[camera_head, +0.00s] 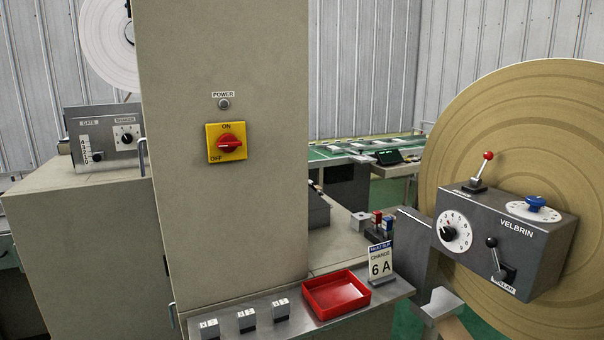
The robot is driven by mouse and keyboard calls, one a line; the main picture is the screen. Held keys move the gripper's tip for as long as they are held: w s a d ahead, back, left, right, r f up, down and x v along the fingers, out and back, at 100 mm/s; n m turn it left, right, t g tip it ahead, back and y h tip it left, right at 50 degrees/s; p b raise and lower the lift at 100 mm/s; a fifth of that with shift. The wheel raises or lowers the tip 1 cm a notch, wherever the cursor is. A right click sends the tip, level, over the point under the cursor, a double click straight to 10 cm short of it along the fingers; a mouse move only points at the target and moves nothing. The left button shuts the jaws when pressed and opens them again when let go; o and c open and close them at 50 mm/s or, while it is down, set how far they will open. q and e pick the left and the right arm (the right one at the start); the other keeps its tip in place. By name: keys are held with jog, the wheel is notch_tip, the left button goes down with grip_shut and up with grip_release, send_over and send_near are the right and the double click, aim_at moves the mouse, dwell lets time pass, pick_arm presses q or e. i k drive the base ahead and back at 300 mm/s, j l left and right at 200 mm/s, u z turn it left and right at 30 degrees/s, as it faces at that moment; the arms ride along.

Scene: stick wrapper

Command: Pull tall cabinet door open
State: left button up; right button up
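The tall beige cabinet (223,218) stands left of centre in the head view, its flat front facing me. The front carries a yellow plate with a red rotary switch (228,142) marked ON and OFF, under a POWER label. A thin curved metal bar (143,157), possibly a handle, shows at the cabinet's left edge. A similar small metal piece (172,316) shows lower on that edge. No open gap shows on the front; I cannot tell where the door's seam lies. Neither of my grippers is in view.
A lower beige cabinet (85,235) with a control box (105,135) stands left. A lever box (505,238) and large roll (540,110) stand right.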

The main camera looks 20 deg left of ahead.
aim_at(138, 143)
jog(key=k+j+u, duration=0.15)
jog(key=j+u, duration=0.2)
jog(key=k+j+u, duration=0.15)
jog(key=j+u, duration=0.6)
jog(key=k+l, duration=0.05)
jog(key=l, duration=0.05)
